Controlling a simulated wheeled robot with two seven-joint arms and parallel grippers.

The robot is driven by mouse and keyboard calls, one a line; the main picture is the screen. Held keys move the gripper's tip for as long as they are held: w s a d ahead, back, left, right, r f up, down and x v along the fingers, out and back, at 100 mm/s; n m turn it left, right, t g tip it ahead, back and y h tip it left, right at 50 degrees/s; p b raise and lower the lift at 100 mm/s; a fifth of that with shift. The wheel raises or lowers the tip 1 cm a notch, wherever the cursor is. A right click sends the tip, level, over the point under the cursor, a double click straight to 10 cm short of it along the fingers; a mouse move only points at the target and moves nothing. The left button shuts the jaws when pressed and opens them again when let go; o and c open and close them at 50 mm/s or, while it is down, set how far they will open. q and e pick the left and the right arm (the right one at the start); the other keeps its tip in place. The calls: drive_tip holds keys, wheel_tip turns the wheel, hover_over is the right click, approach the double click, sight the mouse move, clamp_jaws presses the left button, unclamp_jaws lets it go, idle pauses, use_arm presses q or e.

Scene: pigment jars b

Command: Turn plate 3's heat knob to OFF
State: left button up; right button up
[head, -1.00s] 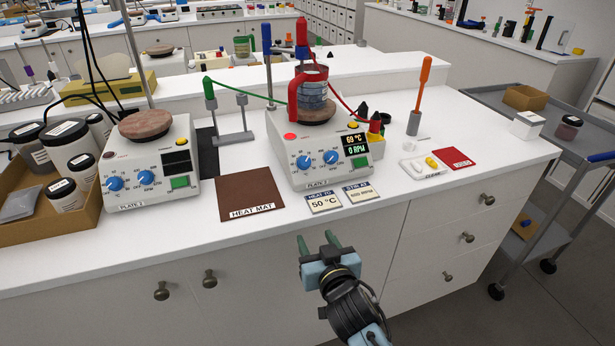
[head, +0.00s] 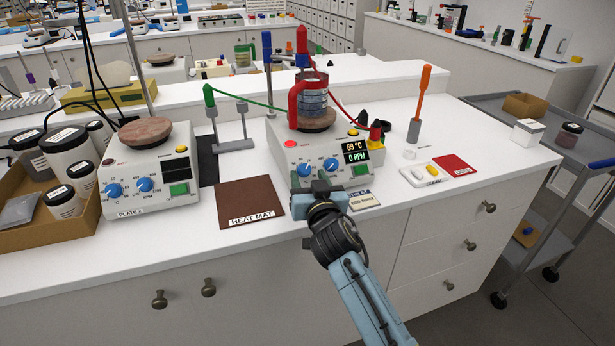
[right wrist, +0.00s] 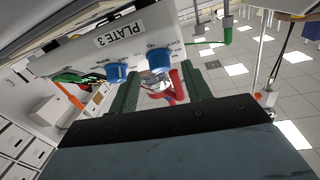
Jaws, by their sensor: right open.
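Plate 3 (head: 279,163) is a white hot plate with a red lamp and a display reading 69 °C and 0 RPM. Its blue heat knob (head: 304,170) is the left one in the head view; the blue stir knob (head: 331,164) is to its right. My right gripper (head: 309,182) is open just in front of the heat knob. In the right wrist view the heat knob (right wrist: 160,60) appears between and beyond the green fingers, with the other knob to its left. Contact and the knob's setting cannot be told. My left gripper is not in view.
A beaker (head: 313,97) with a red holder stands on plate 3's top. A brown heat mat (head: 250,200) and another hot plate (head: 150,195) are to the left. A stir card (head: 362,200) lies right of my gripper. An orange-handled tool (head: 421,95) stands further right.

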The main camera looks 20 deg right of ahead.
drive_tip(key=shift+w, duration=0.9)
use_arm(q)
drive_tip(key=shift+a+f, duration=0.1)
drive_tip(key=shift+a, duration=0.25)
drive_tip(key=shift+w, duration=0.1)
